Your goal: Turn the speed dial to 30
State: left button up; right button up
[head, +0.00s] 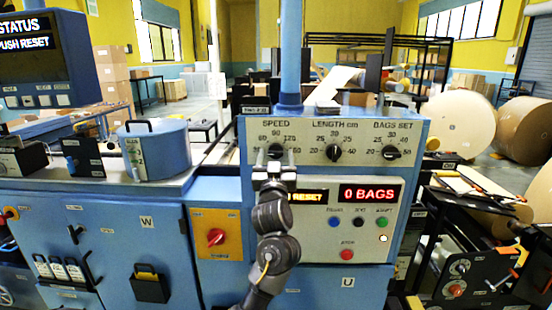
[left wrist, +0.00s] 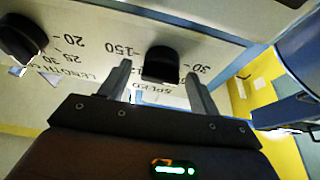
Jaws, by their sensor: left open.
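The black SPEED dial (head: 275,150) is at the left of the top row on the grey control panel (head: 318,258), with a scale around it. In the left wrist view the dial (left wrist: 161,64) shows upside down between the printed 150 and 30. My left gripper (head: 274,160) is in front of the dial, and it is open. In the left wrist view my left gripper's fingers (left wrist: 159,74) stand on either side of the dial, with a gap to it. The dial's pointer is hard to make out. My right gripper is not in view.
The LENGTH dial (head: 334,152) and BAGS SET dial (head: 391,152) are to the right. Below are a red 0 BAGS display (head: 370,193), a partly hidden RESET display (head: 310,196) and several push buttons. A red rotary switch (head: 216,237) is to the left.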

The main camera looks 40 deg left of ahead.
pick_arm(q)
jog(key=b+v, duration=0.3)
jog(key=v, duration=0.7)
jog(key=shift+s+d+f, duration=0.2)
jog(key=shift+s, duration=0.1)
